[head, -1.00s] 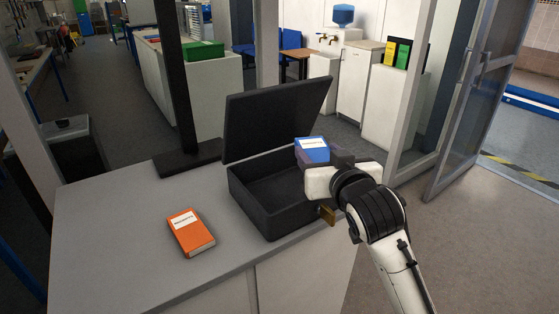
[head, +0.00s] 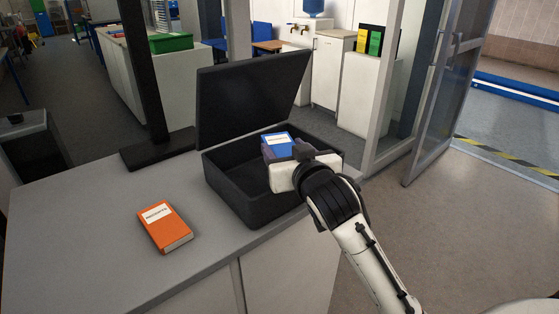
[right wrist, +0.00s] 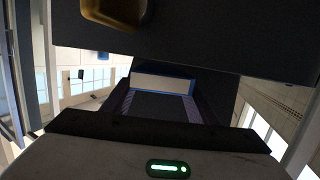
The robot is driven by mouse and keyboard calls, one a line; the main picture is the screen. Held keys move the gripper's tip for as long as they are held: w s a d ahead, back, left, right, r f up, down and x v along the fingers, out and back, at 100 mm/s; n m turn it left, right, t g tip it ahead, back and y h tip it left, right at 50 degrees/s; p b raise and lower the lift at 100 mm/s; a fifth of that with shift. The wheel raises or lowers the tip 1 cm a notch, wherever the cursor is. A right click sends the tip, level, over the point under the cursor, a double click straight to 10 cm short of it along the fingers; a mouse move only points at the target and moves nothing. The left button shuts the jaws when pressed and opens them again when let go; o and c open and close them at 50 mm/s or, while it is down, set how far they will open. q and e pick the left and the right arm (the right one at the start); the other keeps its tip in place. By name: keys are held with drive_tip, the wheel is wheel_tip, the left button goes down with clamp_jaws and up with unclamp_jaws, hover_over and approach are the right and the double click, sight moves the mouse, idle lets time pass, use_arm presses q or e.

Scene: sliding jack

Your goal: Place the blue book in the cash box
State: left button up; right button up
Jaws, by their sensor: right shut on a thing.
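The blue book (head: 279,141) has a white label on its cover. My right gripper (head: 282,153) is shut on it and holds it over the right part of the open black cash box (head: 228,199). The book appears low, around rim level; its clearance from the box floor and walls is hidden by the gripper. The box lid (head: 250,98) stands raised at the back. In the right wrist view the book's pale page edge (right wrist: 162,82) shows between the fingers, below a dark box wall with a gold latch (right wrist: 116,10). My left gripper is out of view.
An orange book (head: 165,228) lies on the grey counter (head: 95,235) left of the box. A black stand (head: 150,100) rises behind it. A door frame and glass door (head: 440,95) are at the right. The counter's front-left area is clear.

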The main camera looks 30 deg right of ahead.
drive_tip(key=shift+w, duration=0.15)
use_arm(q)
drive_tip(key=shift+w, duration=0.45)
use_arm(e)
drive_tip(key=shift+f, duration=0.6)
drive_tip(key=o, duration=1.1)
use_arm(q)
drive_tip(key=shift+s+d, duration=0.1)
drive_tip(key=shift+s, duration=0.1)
use_arm(e)
drive_tip(key=shift+r, duration=0.1)
